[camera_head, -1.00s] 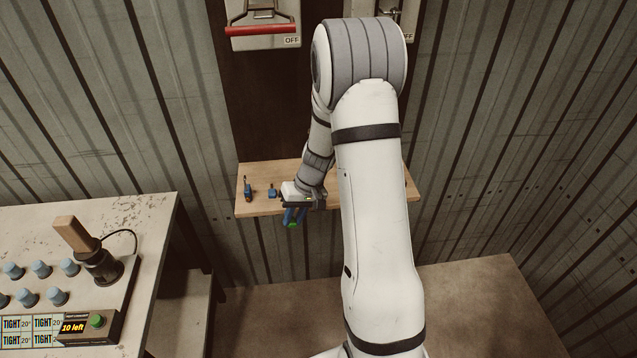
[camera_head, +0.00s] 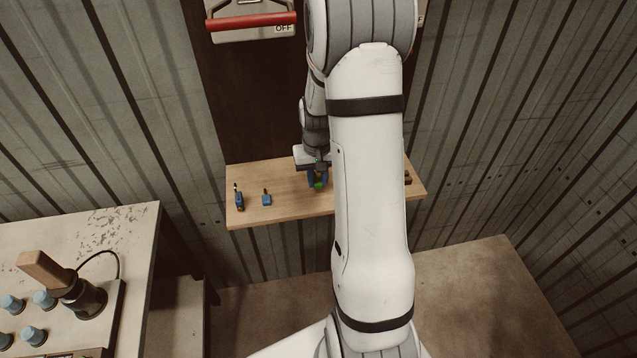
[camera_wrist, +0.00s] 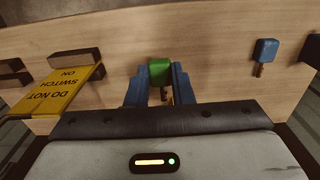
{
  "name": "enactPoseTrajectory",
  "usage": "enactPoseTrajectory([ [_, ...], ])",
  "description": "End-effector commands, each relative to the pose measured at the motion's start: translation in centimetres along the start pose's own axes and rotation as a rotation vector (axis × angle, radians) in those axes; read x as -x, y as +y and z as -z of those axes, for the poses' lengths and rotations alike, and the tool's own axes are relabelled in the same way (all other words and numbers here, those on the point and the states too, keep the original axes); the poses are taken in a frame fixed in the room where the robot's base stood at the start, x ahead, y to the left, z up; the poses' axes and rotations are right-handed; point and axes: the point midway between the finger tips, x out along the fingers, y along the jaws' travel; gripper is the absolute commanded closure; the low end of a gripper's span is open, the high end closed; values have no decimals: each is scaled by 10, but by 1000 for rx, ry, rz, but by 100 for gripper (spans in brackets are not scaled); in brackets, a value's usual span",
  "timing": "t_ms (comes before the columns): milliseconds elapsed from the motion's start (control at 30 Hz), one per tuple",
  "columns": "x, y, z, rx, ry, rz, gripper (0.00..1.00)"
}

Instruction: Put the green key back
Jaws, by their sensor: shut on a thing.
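The green key (camera_wrist: 160,72) sits between the two blue fingers of my gripper (camera_wrist: 160,85) in the wrist view, with its dark shaft partly visible below the green head. In the head view my gripper (camera_head: 318,180) is over the wooden shelf (camera_head: 290,205), and only a bit of the green key (camera_head: 319,185) shows. My gripper is shut on the key. I cannot tell whether the key touches the shelf.
A blue key (camera_wrist: 266,50) lies to the right in the wrist view; a blue padlock-like item (camera_head: 239,199) is at the shelf's left end. A yellow "DO NOT SWITCH ON" tag (camera_wrist: 62,91) lies left in the wrist view. A red-handled switch (camera_head: 250,21) hangs above.

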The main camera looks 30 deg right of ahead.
Motion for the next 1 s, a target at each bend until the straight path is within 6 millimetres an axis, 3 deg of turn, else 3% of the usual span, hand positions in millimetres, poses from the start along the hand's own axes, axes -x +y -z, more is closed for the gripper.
enactPoseTrajectory([
  [200,-28,1,-1,-3,-4,1,100],
  [600,-35,2,0,-4,-1,1,100],
  [633,-34,2,0,-4,-1,1,78],
  [867,-33,2,0,-5,-1,1,59],
  [1000,-33,2,0,-5,-1,1,58],
])
